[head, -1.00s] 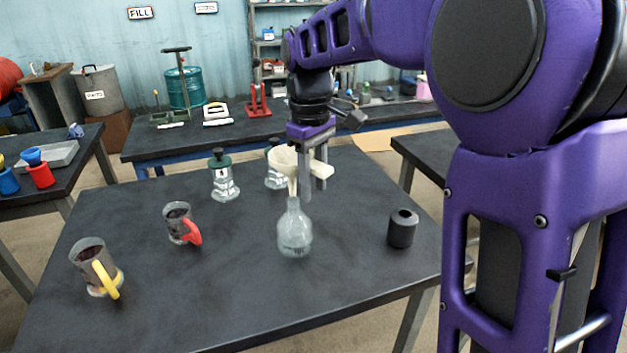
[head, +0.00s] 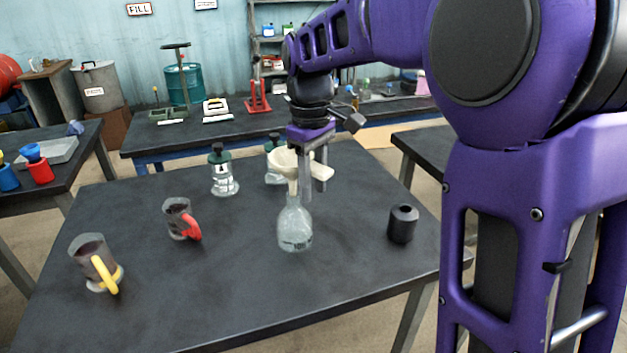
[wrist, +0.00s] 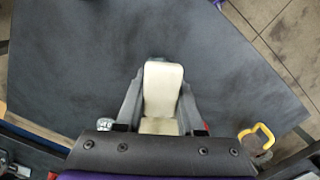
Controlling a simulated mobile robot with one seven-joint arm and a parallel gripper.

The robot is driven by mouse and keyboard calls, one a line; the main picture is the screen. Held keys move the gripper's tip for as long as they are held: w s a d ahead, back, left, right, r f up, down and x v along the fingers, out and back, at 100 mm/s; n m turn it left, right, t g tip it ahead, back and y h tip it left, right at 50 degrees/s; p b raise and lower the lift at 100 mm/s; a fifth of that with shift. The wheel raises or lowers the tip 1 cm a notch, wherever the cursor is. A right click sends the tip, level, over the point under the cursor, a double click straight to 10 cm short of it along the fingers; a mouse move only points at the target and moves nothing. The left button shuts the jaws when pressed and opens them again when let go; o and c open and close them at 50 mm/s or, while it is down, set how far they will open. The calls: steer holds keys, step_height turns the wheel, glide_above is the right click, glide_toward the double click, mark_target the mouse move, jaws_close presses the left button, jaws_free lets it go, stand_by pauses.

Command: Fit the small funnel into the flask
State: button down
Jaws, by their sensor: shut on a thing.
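The small cream funnel (head: 284,160) is upright over the clear flask (head: 295,226), which stands on the dark table. The funnel's narrow stem points down at the flask's mouth; I cannot tell whether its tip is just above or inside the neck. My gripper (head: 314,188) is shut on the funnel's flat handle (head: 322,172), to the right of the bowl. In the wrist view the cream handle (wrist: 162,92) lies between the two grey fingers of my gripper (wrist: 160,100). The flask is hidden in the wrist view.
A black cylinder (head: 403,224) stands right of the flask. A red-handled jug (head: 180,219) and a yellow-handled jug (head: 95,262) stand at left. Two green-capped bottles, one here (head: 222,172) and one behind the funnel (head: 272,170), stand at the back. The table (head: 230,290) is clear in front.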

steer(key=shift+f+b, duration=1.05)
steer(key=shift+f, duration=0.9)
steer(key=shift+c, duration=2.2)
jaws_free()
steer(key=r+p, duration=0.1)
steer(key=r, duration=0.4)
steer(key=r+p, duration=0.1)
steer(key=r, duration=0.5)
steer(key=r+p, duration=0.2)
steer(key=r, duration=0.4)
steer(key=shift+w+a+r, duration=0.2)
steer(key=shift+w+a, duration=0.05)
